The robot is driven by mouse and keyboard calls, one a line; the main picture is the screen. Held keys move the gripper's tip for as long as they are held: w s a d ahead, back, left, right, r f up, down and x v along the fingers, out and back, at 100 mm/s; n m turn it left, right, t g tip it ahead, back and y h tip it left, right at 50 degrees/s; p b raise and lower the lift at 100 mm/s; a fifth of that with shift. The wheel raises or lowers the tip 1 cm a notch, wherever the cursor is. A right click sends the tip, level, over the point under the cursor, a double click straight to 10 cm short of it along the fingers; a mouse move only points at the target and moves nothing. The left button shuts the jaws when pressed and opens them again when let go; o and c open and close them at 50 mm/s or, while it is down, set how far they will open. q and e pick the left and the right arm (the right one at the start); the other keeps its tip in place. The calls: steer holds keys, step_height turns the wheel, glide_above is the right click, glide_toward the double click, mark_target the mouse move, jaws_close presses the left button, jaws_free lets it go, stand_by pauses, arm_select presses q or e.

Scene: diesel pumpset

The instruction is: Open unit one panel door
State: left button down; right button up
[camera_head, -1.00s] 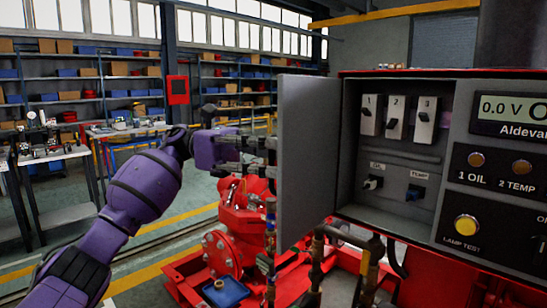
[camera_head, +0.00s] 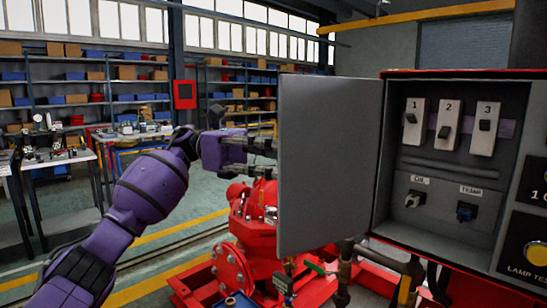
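The grey panel door (camera_head: 330,165) stands swung open on the left side of the red control cabinet, its flat face towards me. Inside the open cabinet (camera_head: 455,165) are three switches numbered 1, 2 and 3, with OIL and TEMP switches below. My purple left gripper (camera_head: 268,159) is at the door's free left edge. Its two dark fingers show a gap between them, and their tips meet or pass behind that edge. I cannot tell whether they touch the door. My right gripper is out of view.
Red pump machinery (camera_head: 245,245) with pipes stands below and behind the door. A yellow lamp-test button (camera_head: 537,253) is on the cabinet at the right. A workbench (camera_head: 60,157) and shelves stand at the back left, with open floor between.

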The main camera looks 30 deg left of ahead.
arm_select(q)
steer(key=shift+w+r, duration=0.1)
steer(key=shift+w, duration=0.25)
steer(key=c, duration=2.1)
jaws_free()
steer(key=shift+w+d, duration=0.1)
steer(key=shift+w, duration=0.05)
steer(key=a, duration=0.8)
steer(key=s+a, duration=0.1)
steer(key=a, duration=0.3)
